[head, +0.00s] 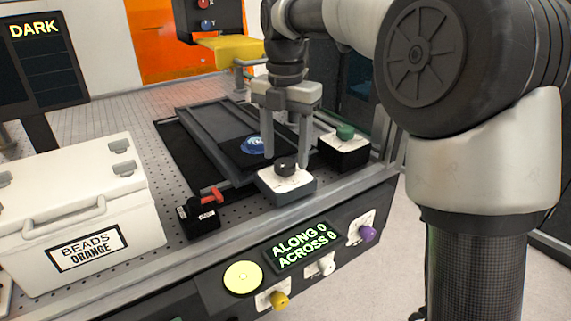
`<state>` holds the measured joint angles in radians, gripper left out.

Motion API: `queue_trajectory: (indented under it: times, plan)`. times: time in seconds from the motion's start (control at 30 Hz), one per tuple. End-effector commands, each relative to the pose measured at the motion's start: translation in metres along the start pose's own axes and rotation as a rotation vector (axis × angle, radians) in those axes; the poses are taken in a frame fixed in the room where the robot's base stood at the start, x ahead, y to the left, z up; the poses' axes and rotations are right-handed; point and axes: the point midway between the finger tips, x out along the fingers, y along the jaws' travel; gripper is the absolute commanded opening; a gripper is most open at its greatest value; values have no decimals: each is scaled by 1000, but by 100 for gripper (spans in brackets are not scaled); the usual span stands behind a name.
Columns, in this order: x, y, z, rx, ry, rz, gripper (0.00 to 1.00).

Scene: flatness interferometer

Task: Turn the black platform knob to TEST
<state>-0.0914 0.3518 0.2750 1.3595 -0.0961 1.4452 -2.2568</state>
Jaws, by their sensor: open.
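The black platform knob (285,166) sits on top of a small light box (287,186) at the bench's front edge. The box has markings around the knob, too small to read. My gripper (286,160) points straight down with its two fingers apart. One fingertip is to the left of the knob and the other is to the right and a little behind it. I cannot tell whether either finger touches the knob. The direction the knob points is not clear.
A box with a green knob (345,132) stands close on the right. A black box with a red lever (211,196) is on the left. A white case labelled BEADS ORANGE (75,205) fills the left. The front panel display (304,246) reads ALONG 0, ACROSS 0. A blue disc (254,145) lies behind.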

Motion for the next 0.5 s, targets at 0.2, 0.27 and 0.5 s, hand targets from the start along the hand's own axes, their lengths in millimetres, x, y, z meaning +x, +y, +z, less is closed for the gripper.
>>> queue_trajectory:
  times: [0.2, 0.27, 0.5]
  plan:
    - [18, 0, 0, 0, 0, 0, 56]
    - [19, 0, 0, 0, 0, 1, 56]
    - [19, 0, 0, 0, 0, 1, 54]
